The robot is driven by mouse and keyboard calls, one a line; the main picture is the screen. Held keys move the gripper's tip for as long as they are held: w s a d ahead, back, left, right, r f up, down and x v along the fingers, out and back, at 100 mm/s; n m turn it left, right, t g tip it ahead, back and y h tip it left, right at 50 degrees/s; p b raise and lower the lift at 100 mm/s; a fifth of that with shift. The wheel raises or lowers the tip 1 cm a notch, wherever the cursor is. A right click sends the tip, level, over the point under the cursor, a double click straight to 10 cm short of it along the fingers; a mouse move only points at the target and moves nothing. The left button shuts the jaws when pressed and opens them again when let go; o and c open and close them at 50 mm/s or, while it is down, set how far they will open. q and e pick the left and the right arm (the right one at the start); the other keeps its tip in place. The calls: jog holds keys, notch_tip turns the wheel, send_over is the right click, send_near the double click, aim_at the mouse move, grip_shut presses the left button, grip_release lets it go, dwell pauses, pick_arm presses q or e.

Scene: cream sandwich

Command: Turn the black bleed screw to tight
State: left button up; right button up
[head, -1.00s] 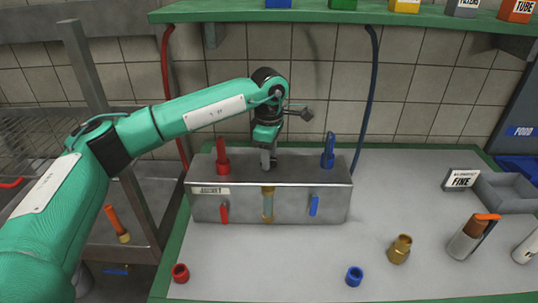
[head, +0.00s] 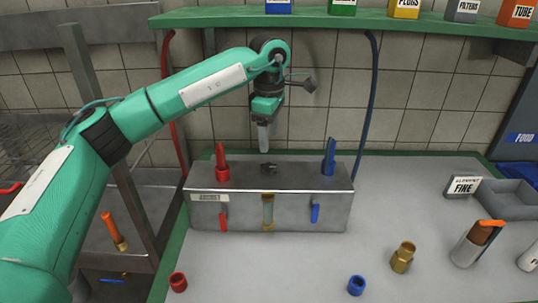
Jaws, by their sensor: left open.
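The black bleed screw (head: 268,168) is a small dark piece on top of the metal box (head: 330,198), midway between the red and blue fittings. Which way it is turned is too small to tell. My left gripper (head: 264,146) is above the screw, pointing down, open and empty, with a small gap between its fingertips and the screw. My right gripper is not in view.
A red fitting (head: 222,165) and a blue fitting (head: 330,158) stand upright on the box on either side. A red cap (head: 178,282), a blue cap (head: 356,285) and a brass fitting (head: 403,257) rest on the bench. A green shelf (head: 200,20) runs overhead.

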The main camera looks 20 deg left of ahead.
pick_arm(q)
jog(key=shift+r, duration=2.75)
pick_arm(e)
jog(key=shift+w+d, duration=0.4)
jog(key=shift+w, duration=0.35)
